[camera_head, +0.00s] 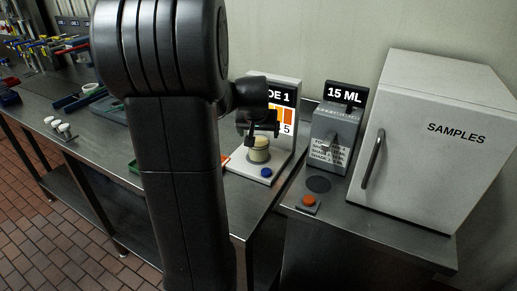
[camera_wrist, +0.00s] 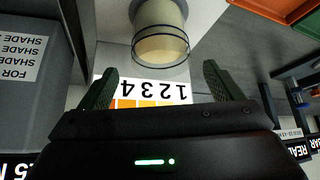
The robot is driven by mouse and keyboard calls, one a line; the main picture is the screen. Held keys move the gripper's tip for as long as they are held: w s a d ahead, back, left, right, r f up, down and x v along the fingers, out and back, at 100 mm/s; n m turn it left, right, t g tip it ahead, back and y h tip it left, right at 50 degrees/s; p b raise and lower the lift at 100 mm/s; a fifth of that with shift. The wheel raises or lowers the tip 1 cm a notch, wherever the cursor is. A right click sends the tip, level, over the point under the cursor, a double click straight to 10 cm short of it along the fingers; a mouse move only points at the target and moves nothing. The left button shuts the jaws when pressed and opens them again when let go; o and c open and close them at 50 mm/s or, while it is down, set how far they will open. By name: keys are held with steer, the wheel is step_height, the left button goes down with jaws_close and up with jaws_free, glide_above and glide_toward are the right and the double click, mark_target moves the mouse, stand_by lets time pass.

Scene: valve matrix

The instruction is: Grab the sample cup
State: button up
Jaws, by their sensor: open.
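The sample cup (camera_head: 259,154), a clear cup with pale yellow contents, stands on the white stand under the "DE 1" sign and colour chart. In the wrist view, which looks upside down, the cup (camera_wrist: 160,38) is at the top centre, beyond the fingertips. My gripper (camera_head: 260,136) is just above and behind the cup in the head view, close to its rim; I cannot tell there whether it touches. In the wrist view my gripper (camera_wrist: 160,80) has its two dark fingers spread wide, with nothing between them but the number chart (camera_wrist: 150,92) behind.
The white stand (camera_head: 247,172) has a blue button (camera_head: 266,172) in front of the cup. To the right are a grey "15 ML" dispenser (camera_head: 335,130), an orange button (camera_head: 309,200) and a white "SAMPLES" fridge (camera_head: 440,150). My arm hides part of the bench.

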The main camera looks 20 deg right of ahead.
steer(key=shift+x, duration=1.35)
steer(key=shift+w, duration=0.1)
steer(key=shift+r, duration=0.1)
steer(key=c, duration=1.7)
